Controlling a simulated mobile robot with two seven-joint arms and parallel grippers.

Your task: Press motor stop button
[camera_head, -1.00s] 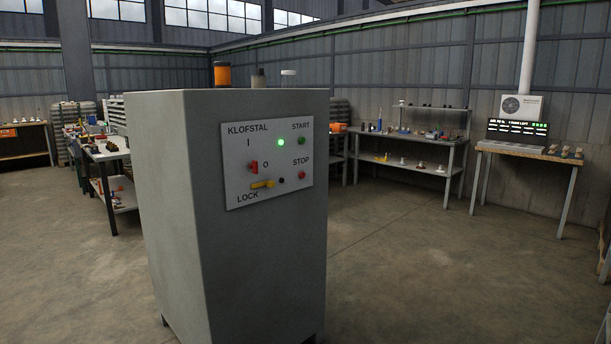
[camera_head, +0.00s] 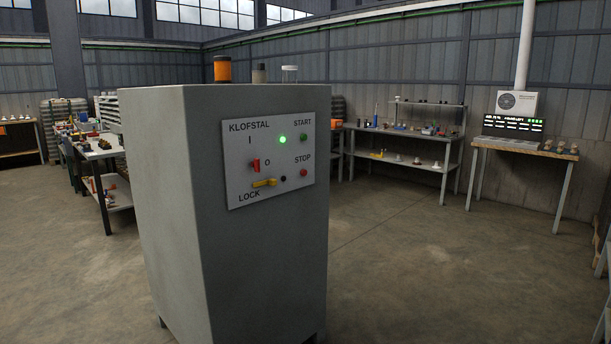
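The red STOP button (camera_head: 304,173) sits at the lower right of a light panel (camera_head: 240,184) on the front of a grey cabinet (camera_head: 165,200). The green START button (camera_head: 303,137) is above it. A green lamp (camera_head: 282,140) on the panel is lit. A red switch (camera_head: 255,165) stands between the marks I and O, and a yellow lock lever (camera_head: 264,183) lies level below it. Neither of my grippers is in the head view, and nothing touches the panel.
An orange beacon (camera_head: 222,69) stands on the cabinet top. Benches with parts are at the left (camera_head: 98,153) and back right (camera_head: 400,131). A table with a display (camera_head: 512,127) stands at the right wall. The floor (camera_head: 410,260) right of the cabinet is clear.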

